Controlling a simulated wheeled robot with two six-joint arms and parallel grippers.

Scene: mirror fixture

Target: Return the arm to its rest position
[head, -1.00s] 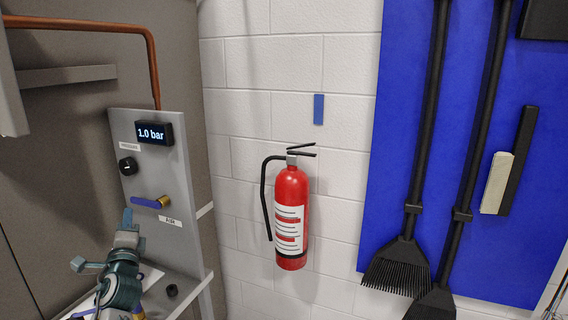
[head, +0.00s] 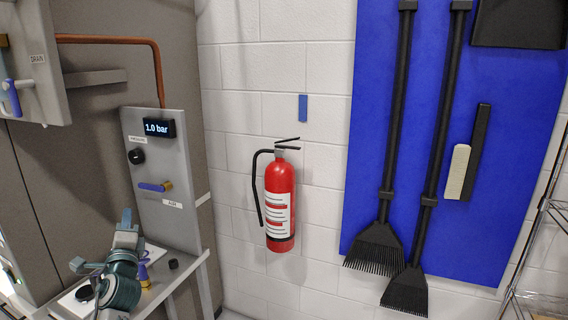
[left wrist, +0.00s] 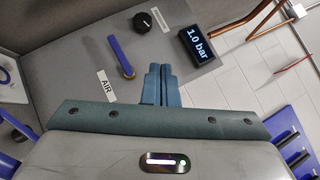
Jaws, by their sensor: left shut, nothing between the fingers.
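My left gripper (head: 127,216) is at the lower left of the head view, in front of the grey panel and pointing up. Its fingers are together with nothing between them. In the left wrist view the shut fingers (left wrist: 161,84) point at the panel, close to the AIR label. They look apart from the blue-handled air valve (head: 155,187), which also shows in the left wrist view (left wrist: 121,57). The handle lies about level in the head view. My right gripper is not in view.
The panel (head: 184,226) carries a 1.0 bar display (head: 158,128) and a black knob (head: 136,156). A DRAIN panel (head: 35,85) juts out at upper left. A fire extinguisher (head: 280,205) hangs on the white wall, brooms (head: 375,250) on a blue board (head: 340,235), with a wire rack at right.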

